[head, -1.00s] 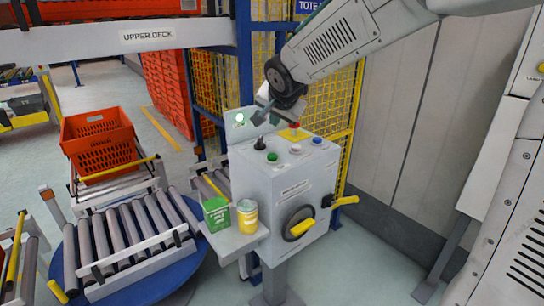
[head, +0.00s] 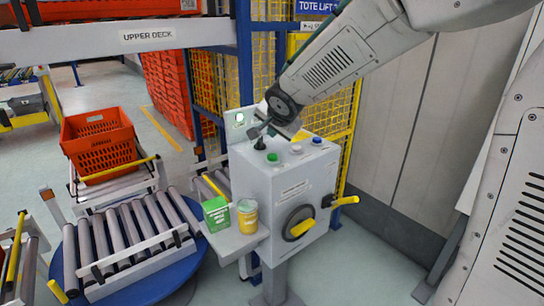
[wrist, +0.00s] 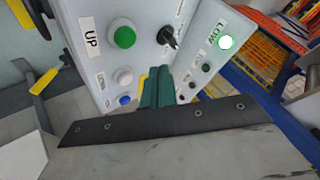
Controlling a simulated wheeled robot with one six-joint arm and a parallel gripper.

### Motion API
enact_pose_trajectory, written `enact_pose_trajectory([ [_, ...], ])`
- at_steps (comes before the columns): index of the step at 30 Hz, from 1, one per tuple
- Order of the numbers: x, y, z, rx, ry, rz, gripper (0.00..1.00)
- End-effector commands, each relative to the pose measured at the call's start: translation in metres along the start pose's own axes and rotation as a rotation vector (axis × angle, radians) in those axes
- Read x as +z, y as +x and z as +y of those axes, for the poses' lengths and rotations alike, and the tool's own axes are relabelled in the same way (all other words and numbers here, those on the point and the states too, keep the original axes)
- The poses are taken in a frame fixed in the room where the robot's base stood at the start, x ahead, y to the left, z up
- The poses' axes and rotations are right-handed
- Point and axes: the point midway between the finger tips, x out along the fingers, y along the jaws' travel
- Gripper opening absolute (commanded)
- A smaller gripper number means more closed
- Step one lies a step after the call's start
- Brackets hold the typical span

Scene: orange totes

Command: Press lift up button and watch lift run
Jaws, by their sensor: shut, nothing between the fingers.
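A grey control box (head: 290,190) stands on a post. On its top are a green button (head: 272,157), a white button (head: 296,149), a blue button (head: 317,140) and a black knob (head: 260,144). In the wrist view the green button (wrist: 123,37) sits beside an UP label (wrist: 89,37), with the white button (wrist: 123,76) and blue button (wrist: 124,100) nearby. My gripper (head: 257,131) is shut and empty, just above the box near the knob; its fingers also show in the wrist view (wrist: 158,86). It appears apart from the green button.
A lit lamp (wrist: 226,42) shows near a LOW label. A green carton (head: 217,213) and yellow can (head: 247,216) stand on the side shelf. An orange tote (head: 98,145) sits by the rollers. A yellow mesh fence (head: 335,112) stands behind the box.

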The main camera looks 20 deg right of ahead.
Motion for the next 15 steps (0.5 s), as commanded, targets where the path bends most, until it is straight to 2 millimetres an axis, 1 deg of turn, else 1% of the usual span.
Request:
enact_pose_trajectory([
  [3, 0.010, 0.012, 0.009, 0.002, -0.002, -0.003, 0.00],
  [6, 0.013, 0.019, 0.015, 0.003, -0.002, 0.001, 0.00],
  [15, 0.021, 0.029, 0.021, 0.000, 0.000, 0.000, 0.00],
])
